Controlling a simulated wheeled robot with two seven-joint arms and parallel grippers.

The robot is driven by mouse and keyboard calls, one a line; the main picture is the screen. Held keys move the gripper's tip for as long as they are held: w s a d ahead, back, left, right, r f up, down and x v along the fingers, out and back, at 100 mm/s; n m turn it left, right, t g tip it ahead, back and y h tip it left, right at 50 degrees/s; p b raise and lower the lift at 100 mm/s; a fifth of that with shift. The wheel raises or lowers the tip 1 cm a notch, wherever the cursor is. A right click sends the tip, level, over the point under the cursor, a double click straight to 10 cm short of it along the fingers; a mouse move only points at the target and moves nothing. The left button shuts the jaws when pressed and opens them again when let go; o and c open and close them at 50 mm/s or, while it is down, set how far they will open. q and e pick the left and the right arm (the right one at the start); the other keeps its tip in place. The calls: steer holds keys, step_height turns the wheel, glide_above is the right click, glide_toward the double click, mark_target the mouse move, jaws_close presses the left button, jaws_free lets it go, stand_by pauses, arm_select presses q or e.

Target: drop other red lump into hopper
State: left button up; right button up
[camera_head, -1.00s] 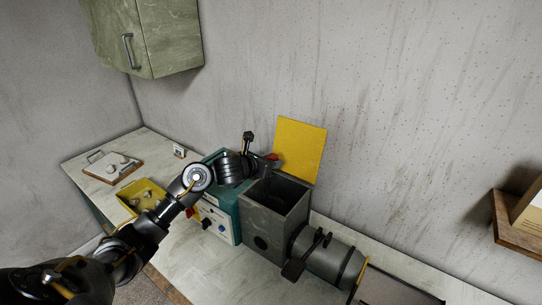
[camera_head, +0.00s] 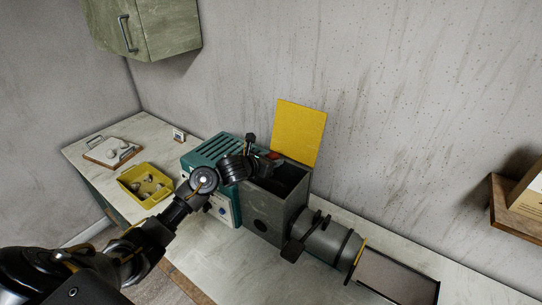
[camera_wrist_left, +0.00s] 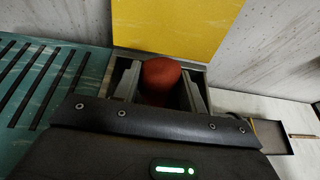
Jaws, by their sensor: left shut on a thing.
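The red lump (camera_wrist_left: 160,78) is held between the two fingers of my left gripper (camera_wrist_left: 160,92), which is shut on it. In the head view only a small bit of the red lump (camera_head: 273,155) shows, and the left gripper (camera_head: 270,164) is over the back left part of the hopper's opening. The hopper (camera_head: 262,217) is a dark grey box with an open top. Its yellow lid (camera_head: 298,132) stands up at the back. Whether the lump is above or below the rim is hard to tell. My right gripper is not in view.
A teal machine housing (camera_head: 212,150) adjoins the hopper on the left, a grey barrel (camera_head: 330,243) and long tray (camera_head: 398,275) on the right. A yellow tray (camera_head: 150,200) of several pale lumps and a white board (camera_head: 100,155) lie at the left.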

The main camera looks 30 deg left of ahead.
arm_select(q)
steer(key=o, duration=1.2)
steer(key=shift+o, duration=0.2)
steer(key=shift+s, duration=0.25)
steer(key=b+v, duration=0.2)
steer(key=v, duration=0.8)
steer(key=shift+s+r+b, duration=0.15)
steer(key=shift+b, duration=0.2)
steer(key=shift+a, duration=0.1)
